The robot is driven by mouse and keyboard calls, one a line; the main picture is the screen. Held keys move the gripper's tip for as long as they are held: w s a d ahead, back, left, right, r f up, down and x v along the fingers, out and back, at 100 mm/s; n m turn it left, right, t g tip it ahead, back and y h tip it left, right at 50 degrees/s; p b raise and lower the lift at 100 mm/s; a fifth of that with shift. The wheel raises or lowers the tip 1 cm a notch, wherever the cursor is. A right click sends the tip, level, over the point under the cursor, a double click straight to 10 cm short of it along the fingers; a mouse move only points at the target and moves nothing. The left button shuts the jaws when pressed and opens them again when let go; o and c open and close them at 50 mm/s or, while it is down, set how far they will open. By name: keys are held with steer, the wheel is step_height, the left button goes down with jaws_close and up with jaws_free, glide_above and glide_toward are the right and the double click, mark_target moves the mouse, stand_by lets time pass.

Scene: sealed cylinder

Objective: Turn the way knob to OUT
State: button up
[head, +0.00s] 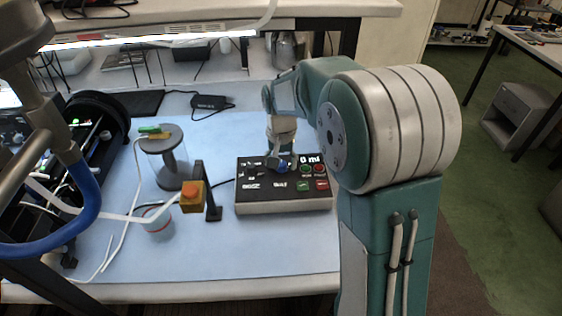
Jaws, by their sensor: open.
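A dark control box (285,207) with a pale front edge sits on the blue table mat. Its top carries white lettering, a "0 ml" readout (310,160), and small green and red buttons (320,184). A small dark knob (252,172) shows on the box's left part. My gripper (278,164) is low over the upper middle of the box, open, beside or around a small blue-and-dark part there. I cannot tell whether it touches. The lettering is too small to read which knob is the way knob or where it points.
A clear cylinder (172,165) with a grey lid stands left of the box. The mat's front part (270,250) is clear.

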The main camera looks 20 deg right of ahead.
jaws_close()
steer(key=shift+n, duration=0.5)
steer(key=n, duration=0.6)
steer(key=shift+n, duration=0.3)
steer(key=n, duration=0.6)
steer(key=shift+s+f, duration=0.1)
steer(key=shift+n, duration=0.3)
